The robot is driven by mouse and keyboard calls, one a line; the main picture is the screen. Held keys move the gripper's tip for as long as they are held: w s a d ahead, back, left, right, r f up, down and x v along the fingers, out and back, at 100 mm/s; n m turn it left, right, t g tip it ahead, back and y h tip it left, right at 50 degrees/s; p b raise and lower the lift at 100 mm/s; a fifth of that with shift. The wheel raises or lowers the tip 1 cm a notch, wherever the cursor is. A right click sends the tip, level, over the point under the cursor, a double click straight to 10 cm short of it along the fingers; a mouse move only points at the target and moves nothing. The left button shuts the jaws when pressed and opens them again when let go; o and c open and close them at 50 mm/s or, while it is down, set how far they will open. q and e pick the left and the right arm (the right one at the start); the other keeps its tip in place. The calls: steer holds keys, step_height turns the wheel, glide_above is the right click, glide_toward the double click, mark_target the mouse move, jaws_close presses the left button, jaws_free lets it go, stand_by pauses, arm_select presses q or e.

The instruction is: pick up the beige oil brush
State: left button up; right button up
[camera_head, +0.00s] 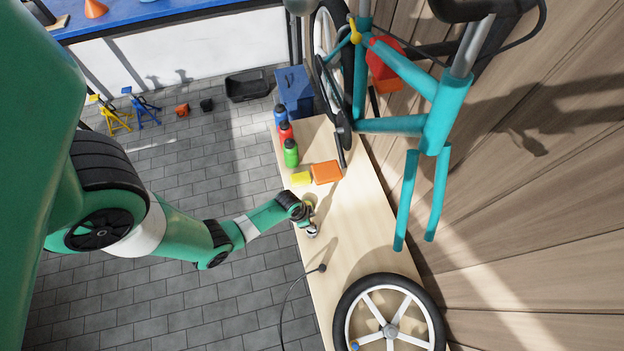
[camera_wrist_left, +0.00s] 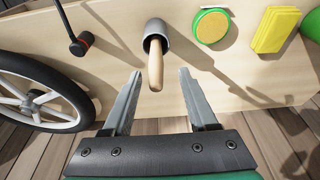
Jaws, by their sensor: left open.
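Whether a finger touches the brush I cannot tell. My right gripper is out of view.
The workbench (camera_head: 352,230) carries a yellow block (camera_head: 301,178), an orange block (camera_head: 326,172) and several bottles (camera_head: 290,153). A green-and-yellow round item (camera_wrist_left: 211,26) lies beside the brush. A loose wheel (camera_head: 390,331) and a black-tipped cable (camera_head: 322,268) are nearer; a teal bicycle (camera_head: 390,125) stands behind.

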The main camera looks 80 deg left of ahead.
arm_select(q)
steer(key=b+x, duration=0.1)
steer(key=x, duration=0.1)
steer(key=b+x, duration=0.2)
steer(key=x, duration=0.1)
steer(key=shift+w+d+f, duration=0.1)
steer(key=shift+d+f, duration=0.05)
steer(key=shift+d, duration=0.1)
jaws_close()
